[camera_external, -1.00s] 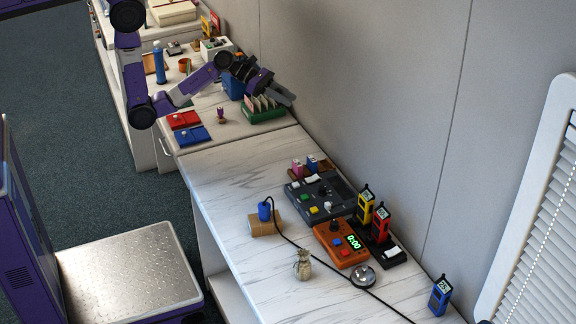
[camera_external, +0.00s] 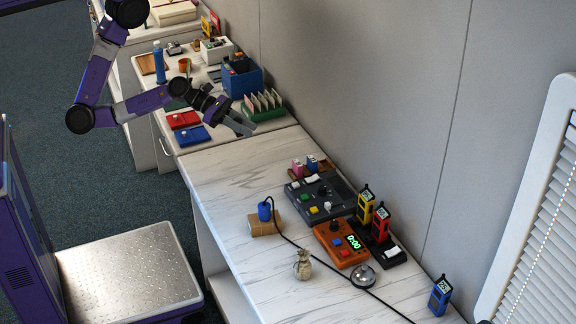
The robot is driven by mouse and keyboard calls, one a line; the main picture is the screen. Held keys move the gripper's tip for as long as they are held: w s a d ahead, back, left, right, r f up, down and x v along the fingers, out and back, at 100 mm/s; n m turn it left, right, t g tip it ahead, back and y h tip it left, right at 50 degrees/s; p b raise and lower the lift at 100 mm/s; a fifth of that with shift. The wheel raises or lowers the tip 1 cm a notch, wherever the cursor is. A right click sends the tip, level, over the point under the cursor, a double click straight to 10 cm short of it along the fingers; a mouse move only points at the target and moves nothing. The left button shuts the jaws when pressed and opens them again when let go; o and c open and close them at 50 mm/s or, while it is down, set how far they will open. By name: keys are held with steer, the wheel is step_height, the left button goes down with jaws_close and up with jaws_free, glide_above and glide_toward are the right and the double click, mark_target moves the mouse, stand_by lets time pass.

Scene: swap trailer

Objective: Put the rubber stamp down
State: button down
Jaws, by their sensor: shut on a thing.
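My gripper (camera_external: 238,124) is low over the far counter, just right of the blue ink pad (camera_external: 193,136). It is shut on the rubber stamp, which its fingers and wrist hide from this view. I cannot tell whether the stamp's base touches the counter or hangs a little above it. A red ink pad (camera_external: 183,119) lies behind the blue one.
A green card rack (camera_external: 264,114) stands close behind my gripper, with a blue box (camera_external: 242,80) beyond it. A blue bottle (camera_external: 159,62) and orange cup (camera_external: 185,64) stand farther back. The near marble counter (camera_external: 215,170) is clear at its far end.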

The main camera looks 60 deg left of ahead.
mark_target(250, 183)
steer(key=f+b, duration=0.1)
steer(key=f, duration=0.5)
steer(key=f+b, duration=0.1)
steer(key=f, duration=0.6)
steer(key=f+b, duration=0.2)
steer(key=f, duration=0.4)
steer(key=shift+w+a+f, duration=0.25)
steer(key=shift+w+f, duration=0.05)
steer(key=shift+f, duration=0.05)
steer(key=shift+f, duration=0.15)
steer(key=c, duration=1.2)
jaws_free()
